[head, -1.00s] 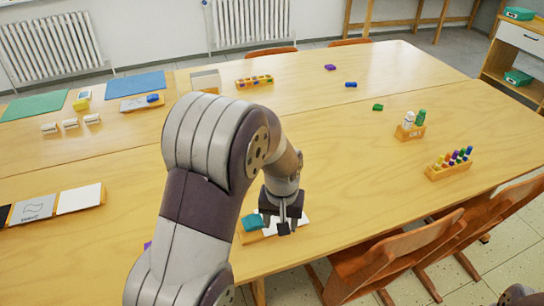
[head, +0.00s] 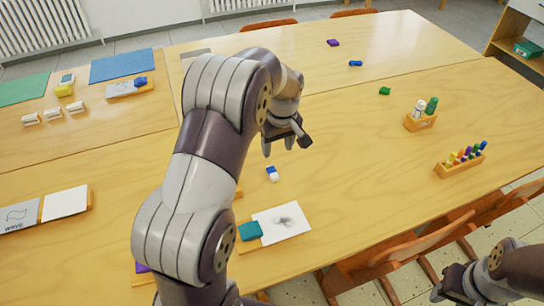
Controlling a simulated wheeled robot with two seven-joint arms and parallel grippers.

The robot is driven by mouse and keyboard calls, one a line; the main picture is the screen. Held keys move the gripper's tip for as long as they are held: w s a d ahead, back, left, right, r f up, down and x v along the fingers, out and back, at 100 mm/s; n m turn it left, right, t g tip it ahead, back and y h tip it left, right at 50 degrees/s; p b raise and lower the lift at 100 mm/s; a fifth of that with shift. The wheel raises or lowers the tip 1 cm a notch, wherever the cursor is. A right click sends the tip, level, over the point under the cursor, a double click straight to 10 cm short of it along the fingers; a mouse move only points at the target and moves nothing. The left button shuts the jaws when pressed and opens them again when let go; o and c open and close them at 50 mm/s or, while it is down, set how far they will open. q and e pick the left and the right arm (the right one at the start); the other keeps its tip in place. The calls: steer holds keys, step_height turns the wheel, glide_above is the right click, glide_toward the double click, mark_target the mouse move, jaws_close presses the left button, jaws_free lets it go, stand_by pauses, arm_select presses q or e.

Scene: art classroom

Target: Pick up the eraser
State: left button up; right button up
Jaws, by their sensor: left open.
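A small blue and white block that looks like the eraser (head: 272,174) lies on the table, clear of other objects. My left gripper (head: 287,147) is open and empty, above and just beyond the eraser in the head view, not touching it. My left arm covers part of the table to the left of the eraser. My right arm comes in at the lower right. Its dark end, my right gripper (head: 452,284), shows near the picture's bottom edge, and its fingers cannot be made out clearly.
A wooden tray with a white drawing card (head: 282,223) and a teal block (head: 250,231) is in front of the eraser. A bottle holder (head: 420,122) and a peg rack (head: 460,164) stand to the right. Chairs (head: 390,256) line the near edge. Table right of the eraser is clear.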

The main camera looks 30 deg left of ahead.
arm_select(q)
glide_above(273, 171)
steer(key=d, duration=0.1)
steer(key=f, duration=0.4)
steer(key=s+f, duration=0.1)
steer(key=f, duration=0.1)
steer(key=shift+d, duration=0.1)
steer(key=f, duration=0.4)
steer(key=a+f, duration=0.1)
steer(key=f, duration=0.1)
steer(key=shift+w+f+b, duration=0.2)
steer(key=shift+w+b, duration=0.1)
steer(key=shift+w, duration=0.05)
jaws_close()
